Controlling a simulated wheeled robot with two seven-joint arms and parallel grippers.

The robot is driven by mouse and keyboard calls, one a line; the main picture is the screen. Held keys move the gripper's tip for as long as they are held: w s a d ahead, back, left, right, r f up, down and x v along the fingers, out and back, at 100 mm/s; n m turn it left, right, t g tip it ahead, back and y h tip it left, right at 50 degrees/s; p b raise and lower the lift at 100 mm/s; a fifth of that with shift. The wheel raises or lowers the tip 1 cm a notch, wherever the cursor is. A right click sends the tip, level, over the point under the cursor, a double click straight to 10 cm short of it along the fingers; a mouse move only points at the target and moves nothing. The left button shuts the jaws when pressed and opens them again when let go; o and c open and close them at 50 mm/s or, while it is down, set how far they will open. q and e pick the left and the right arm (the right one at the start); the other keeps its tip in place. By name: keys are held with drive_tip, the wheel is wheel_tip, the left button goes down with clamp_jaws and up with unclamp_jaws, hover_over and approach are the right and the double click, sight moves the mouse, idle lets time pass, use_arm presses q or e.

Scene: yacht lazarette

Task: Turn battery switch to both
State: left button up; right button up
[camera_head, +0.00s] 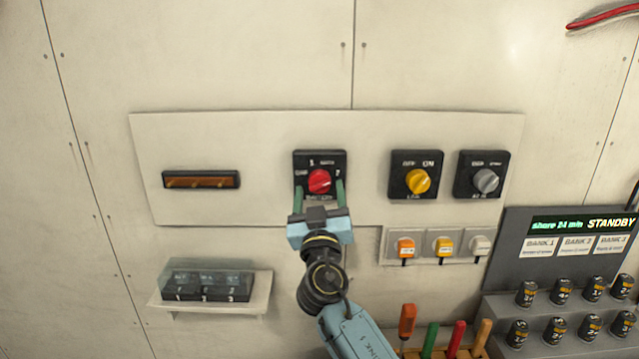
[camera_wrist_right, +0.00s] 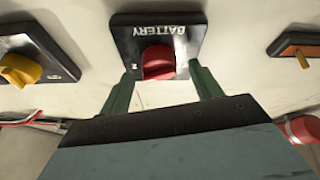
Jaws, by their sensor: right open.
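The battery switch (camera_head: 308,160) is a black square plate with a red round knob (camera_head: 319,181), on the cream wall panel. White position labels ring the knob, too small to read fully. My right gripper (camera_head: 320,191) is open, its two green fingers on either side of the knob's lower part. In the right wrist view, the red knob (camera_wrist_right: 158,62) sits between and just beyond the fingertips (camera_wrist_right: 161,78), with "BATTERY" upside down on the plate (camera_wrist_right: 185,30). I cannot tell whether the fingers touch the knob. My left gripper is not in view.
A yellow-knob switch (camera_head: 417,181) and a grey-knob switch (camera_head: 484,180) sit to the right. An amber display (camera_head: 201,180) is to the left. Below are covered switches on a shelf (camera_head: 210,307), sockets (camera_head: 405,248), screwdrivers (camera_head: 430,340) and a battery rack (camera_head: 560,275).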

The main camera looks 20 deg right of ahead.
drive_tip(key=shift+w+d+r, duration=0.2)
drive_tip(key=shift+w+r, duration=0.05)
drive_tip(key=shift+w, duration=0.35)
drive_tip(key=c, duration=1)
drive_tip(key=shift+o, duration=0.2)
